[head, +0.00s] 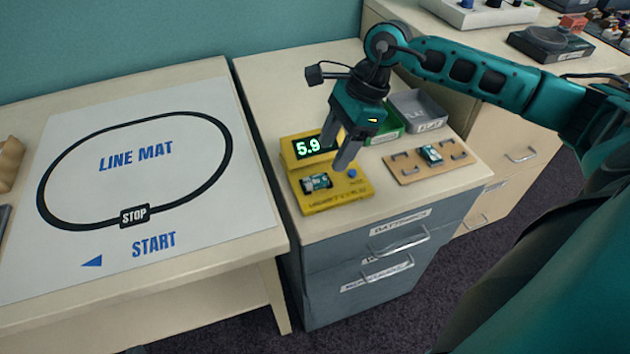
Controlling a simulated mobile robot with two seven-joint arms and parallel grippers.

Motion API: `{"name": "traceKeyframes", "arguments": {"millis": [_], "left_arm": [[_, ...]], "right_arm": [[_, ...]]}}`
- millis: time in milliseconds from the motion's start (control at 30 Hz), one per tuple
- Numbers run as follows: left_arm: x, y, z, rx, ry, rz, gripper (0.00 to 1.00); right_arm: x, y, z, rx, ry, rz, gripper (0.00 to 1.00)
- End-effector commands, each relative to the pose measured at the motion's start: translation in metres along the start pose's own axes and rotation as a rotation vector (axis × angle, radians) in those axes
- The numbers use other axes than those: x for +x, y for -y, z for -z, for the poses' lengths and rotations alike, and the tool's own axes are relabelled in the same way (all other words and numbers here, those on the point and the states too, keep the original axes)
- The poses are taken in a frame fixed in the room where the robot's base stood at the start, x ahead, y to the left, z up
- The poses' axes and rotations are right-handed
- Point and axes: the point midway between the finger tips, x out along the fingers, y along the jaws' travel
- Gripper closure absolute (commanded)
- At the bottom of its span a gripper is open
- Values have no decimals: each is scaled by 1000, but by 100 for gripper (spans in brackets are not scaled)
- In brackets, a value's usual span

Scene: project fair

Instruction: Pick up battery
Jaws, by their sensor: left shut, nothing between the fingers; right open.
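A small teal and white battery (316,183) lies in the yellow tester (345,203), whose display (307,147) shows a green reading starting 5.9. A second teal and white battery (431,153) lies on a tan board (408,172) with metal clips, to the right of the tester. My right gripper (338,153) comes in from the right and hangs over the tester, fingers down. It is open and empty, a little to the right of and above the tester's battery. It partly hides the display. My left gripper is not in view.
A grey tray (421,124) labelled FLAT and a green tray (386,138) stand behind the board. A table with a line mat (190,195) is on the left. Cabinet drawers (370,262) are below the tester. A further counter (480,45) at the back right holds several items.

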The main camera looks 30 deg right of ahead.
Motion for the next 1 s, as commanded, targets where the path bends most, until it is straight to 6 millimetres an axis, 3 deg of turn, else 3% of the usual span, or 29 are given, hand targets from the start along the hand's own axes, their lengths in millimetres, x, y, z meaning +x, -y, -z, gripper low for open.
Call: {"name": "traceKeyframes", "arguments": {"millis": [567, 867, 1000], "left_arm": [[3, -1, -2, -8, 0, 0, 100], [3, 0, 0, -7, -5, 1, 100], [4, 0, 2, -6, -8, 1, 100]], "right_arm": [[66, 2, -1, 2, 3, 0, 42], [70, 2, -1, 1, 3, 2, 43], [70, 2, -1, 2, 3, 2, 56]]}}
